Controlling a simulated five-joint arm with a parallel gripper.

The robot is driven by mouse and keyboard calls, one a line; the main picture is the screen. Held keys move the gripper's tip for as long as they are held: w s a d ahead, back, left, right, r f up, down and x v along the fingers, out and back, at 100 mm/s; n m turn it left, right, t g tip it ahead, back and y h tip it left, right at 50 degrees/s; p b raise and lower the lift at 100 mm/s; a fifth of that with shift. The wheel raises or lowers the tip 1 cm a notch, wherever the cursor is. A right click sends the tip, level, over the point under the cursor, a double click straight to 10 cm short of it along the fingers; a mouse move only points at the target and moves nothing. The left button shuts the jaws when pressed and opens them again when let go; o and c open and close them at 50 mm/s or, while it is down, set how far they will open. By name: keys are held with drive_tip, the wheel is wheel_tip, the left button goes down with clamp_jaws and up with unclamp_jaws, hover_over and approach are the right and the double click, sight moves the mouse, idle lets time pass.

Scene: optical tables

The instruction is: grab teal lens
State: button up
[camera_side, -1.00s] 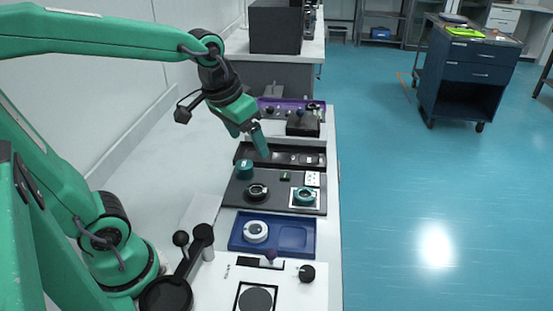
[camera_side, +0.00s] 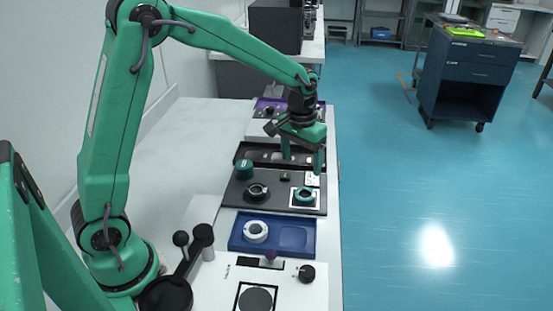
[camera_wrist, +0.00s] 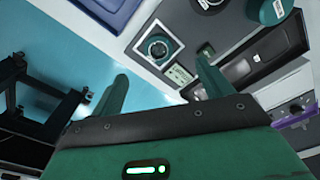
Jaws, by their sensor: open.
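A teal lens (camera_side: 304,196), a ring with a dark centre, lies on a white-bordered square at the right of the dark grey board. In the wrist view the lens (camera_wrist: 159,46) shows ahead of the finger gap. My gripper (camera_side: 303,164) is open and empty, its fingers pointing down above the table. In the side view it appears just beyond and above the lens, apart from it. The wrist view shows both fingers (camera_wrist: 162,68) spread wide with nothing between them.
A teal cylinder (camera_side: 244,169) and a black ring (camera_side: 257,191) stand left on the dark grey board (camera_side: 232,201). A blue tray (camera_side: 290,237) with a white ring is nearer the camera. A black tray (camera_wrist: 265,62) lies beyond. The table's right edge is close to the lens.

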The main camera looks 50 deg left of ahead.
sight(304, 194)
drive_tip(key=shift+g, duration=0.3)
drive_tip(key=w+f, duration=0.2)
drive_tip(key=f, duration=0.1)
drive_tip(key=shift+d+f, duration=0.1)
drive_tip(key=shift+f, duration=0.2)
drive_tip(key=shift+s+d+f, duration=0.1)
drive_tip(key=shift+s+f, duration=0.05)
drive_tip(key=shift+f, duration=1.8)
drive_tip(key=shift+s+d+f, duration=0.1)
drive_tip(key=shift+f, duration=1.85)
drive_tip(key=c, duration=1.1)
drive_tip(key=shift+r, duration=0.15)
drive_tip(key=shift+r, duration=0.5)
drive_tip(key=r, duration=0.3)
drive_tip(key=shift+s+d+r, duration=0.1)
drive_tip(key=shift+s+d, duration=0.05)
drive_tip(key=shift+d, duration=0.05)
drive_tip(key=s+d+r, duration=0.6)
drive_tip(key=d, duration=0.3)
drive_tip(key=shift+d+r, duration=0.15)
drive_tip(key=shift+r, duration=0.1)
